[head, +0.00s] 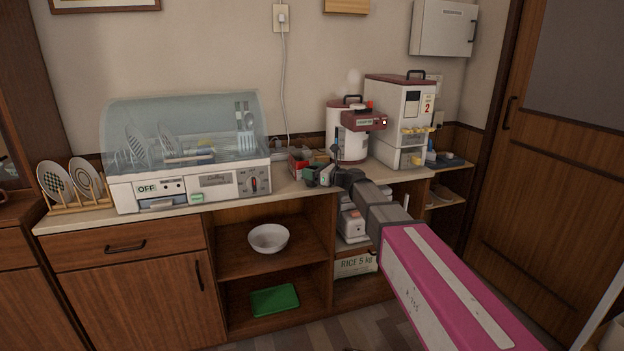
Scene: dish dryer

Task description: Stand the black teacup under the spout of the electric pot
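The electric pot (341,141) stands on the counter right of centre. It is a white cylinder with a dark red lid, a black handle and a dark red spout head (368,122) jutting out to the right. My arm reaches in from the lower right, and my gripper (320,175) is at the counter in front of the pot, a little left of it. The gripper is small and dark here, so I cannot tell whether its fingers are open or shut, or whether they hold anything. I cannot make out the black teacup; it may be hidden by my gripper or arm.
A dish dryer (190,186) with a clear cover fills the counter's left. A small red box (298,162) sits between dryer and pot. A tall white dispenser (398,118) stands close right of the pot. A white bowl (268,238) is on the shelf below.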

